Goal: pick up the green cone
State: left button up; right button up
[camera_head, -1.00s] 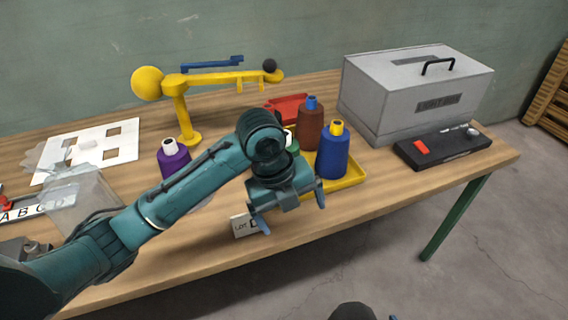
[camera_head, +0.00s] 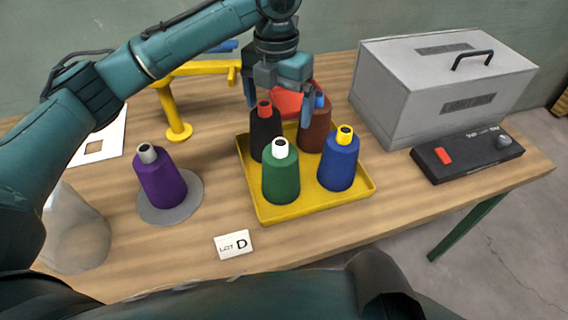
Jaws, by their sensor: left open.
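The green cone (camera_head: 281,177) with a white top stands upright at the front left of the yellow tray (camera_head: 266,214). Around it on the tray stand a black cone (camera_head: 264,139) with a red top, a brown cone (camera_head: 314,131) with a blue top, and a blue cone (camera_head: 339,164) with a yellow top. My left gripper (camera_head: 279,117) is open and points down above the back of the tray, behind the green cone. One finger is near the black cone and the other overlaps the brown cone in view; I cannot tell whether they touch. My right gripper is not in view.
A purple cone (camera_head: 160,178) stands on a grey disc (camera_head: 187,207) to the left. A LOT D card (camera_head: 233,244) lies in front. A yellow stand (camera_head: 170,112) is behind left. A grey box (camera_head: 400,95) and a black switch panel (camera_head: 466,157) are on the right.

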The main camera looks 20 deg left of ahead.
aim_at(280, 142)
pick_arm(q)
jog(key=f, duration=0.5)
jog(key=shift+s+f, duration=0.25)
jog(key=shift+s+d+f+p, duration=0.1)
jog(key=shift+d+f+p, duration=0.05)
jog(key=shift+f, duration=0.8)
jog(key=shift+s+d+f+p, duration=0.1)
jog(key=shift+f+p, duration=0.1)
jog(key=shift+f, duration=0.7)
jog(key=shift+s+d+f+p, duration=0.1)
jog(key=shift+d+f+p, duration=0.05)
jog(key=shift+f, duration=0.8)
jog(key=shift+w+r, duration=0.1)
jog(key=c, duration=1.9)
